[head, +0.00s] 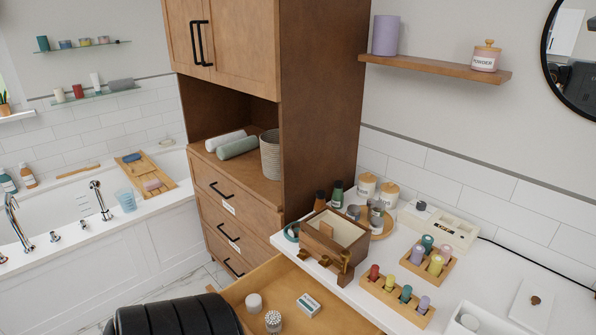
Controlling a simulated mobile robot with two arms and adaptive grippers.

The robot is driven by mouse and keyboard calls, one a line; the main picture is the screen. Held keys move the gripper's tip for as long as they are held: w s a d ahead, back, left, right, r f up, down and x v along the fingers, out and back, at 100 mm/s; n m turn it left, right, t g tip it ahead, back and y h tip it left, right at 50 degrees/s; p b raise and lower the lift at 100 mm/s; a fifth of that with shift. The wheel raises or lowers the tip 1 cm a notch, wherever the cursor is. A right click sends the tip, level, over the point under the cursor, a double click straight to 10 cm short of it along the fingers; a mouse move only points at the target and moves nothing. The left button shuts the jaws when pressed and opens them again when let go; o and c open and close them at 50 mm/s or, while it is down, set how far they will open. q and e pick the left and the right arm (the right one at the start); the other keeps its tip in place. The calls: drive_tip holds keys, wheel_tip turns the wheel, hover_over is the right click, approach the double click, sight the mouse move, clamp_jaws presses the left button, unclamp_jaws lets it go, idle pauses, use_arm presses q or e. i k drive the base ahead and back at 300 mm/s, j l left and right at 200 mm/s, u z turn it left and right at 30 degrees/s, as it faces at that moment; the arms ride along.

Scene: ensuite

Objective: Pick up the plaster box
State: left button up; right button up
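A small white box with teal markings (308,305), which looks like the plaster box, lies flat in the open wooden drawer (262,284). Its print is too small to read. To its left in the drawer are a small white round container (254,302) and a round holder of white-tipped swabs (273,321). The box is apart from both, and nothing covers it. Neither of my grippers shows in the head view.
The white counter (378,262) borders the drawer at the right. It bears a wooden box (334,238), two peg racks (397,298) and several jars. A tall wooden cabinet (322,110) stands behind. A black ribbed shape (172,318) fills the bottom left.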

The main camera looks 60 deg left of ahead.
sight(307, 304)
drive_tip(key=u, duration=0.45)
drive_tip(key=i+j+u, duration=0.1)
drive_tip(key=u, duration=0.35)
drive_tip(key=i+u, duration=0.1)
drive_tip(key=u, duration=0.85)
drive_tip(key=i+l+u, duration=0.1)
drive_tip(key=i+l, duration=0.1)
drive_tip(key=i, duration=0.05)
